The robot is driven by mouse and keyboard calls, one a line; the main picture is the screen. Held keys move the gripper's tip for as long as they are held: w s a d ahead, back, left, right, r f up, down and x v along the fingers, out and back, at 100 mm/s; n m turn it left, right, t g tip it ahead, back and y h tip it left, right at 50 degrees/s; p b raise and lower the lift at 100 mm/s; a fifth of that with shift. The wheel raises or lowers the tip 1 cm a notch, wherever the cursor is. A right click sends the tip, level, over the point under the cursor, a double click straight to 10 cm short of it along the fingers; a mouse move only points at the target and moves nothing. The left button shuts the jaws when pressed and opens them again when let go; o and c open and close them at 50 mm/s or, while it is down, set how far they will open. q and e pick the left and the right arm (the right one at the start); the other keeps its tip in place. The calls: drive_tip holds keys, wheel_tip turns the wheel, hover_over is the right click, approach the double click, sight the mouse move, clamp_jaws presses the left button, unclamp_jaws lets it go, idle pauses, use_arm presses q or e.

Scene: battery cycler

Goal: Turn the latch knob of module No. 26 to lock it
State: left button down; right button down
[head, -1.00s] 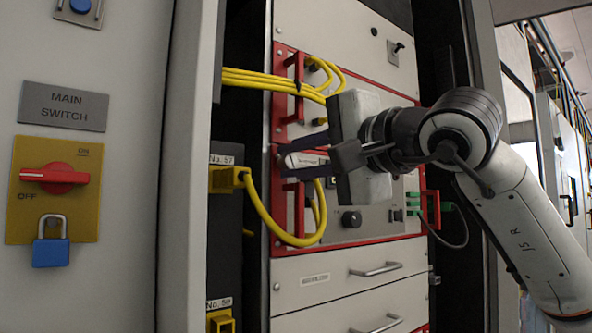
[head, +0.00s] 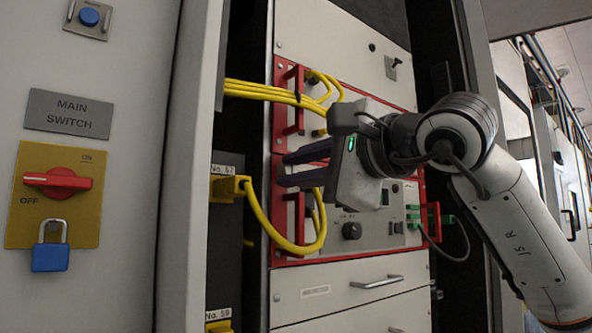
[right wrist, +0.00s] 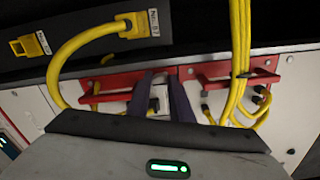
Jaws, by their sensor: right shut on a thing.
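The red-edged module (head: 375,243) that my right gripper (head: 282,170) is working at sits in the middle of the rack; its number is not readable. The right gripper's dark fingers reach left to the module's upper left front, by its red handle (head: 285,215). In the right wrist view, the fingers (right wrist: 163,95) close around a small pale part (right wrist: 158,98) between two red handles. Its shape is mostly hidden, so I cannot tell how the latch knob is turned. My left gripper is not in view.
Yellow cables (head: 270,92) run across the module above, and one yellow cable (head: 262,220) loops close below the fingers. A black knob (head: 352,230) is on the module's face. A drawer (head: 350,285) lies below. The cabinet post (head: 180,200) stands at left.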

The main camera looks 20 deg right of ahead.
drive_tip(key=c, duration=1.6)
unclamp_jaws()
drive_tip(key=shift+d, duration=0.1)
drive_tip(key=shift+s, duration=0.1)
drive_tip(key=b+v, duration=0.1)
drive_tip(key=v, duration=0.9)
drive_tip(key=shift+s+b, duration=0.1)
drive_tip(key=shift+b, duration=0.2)
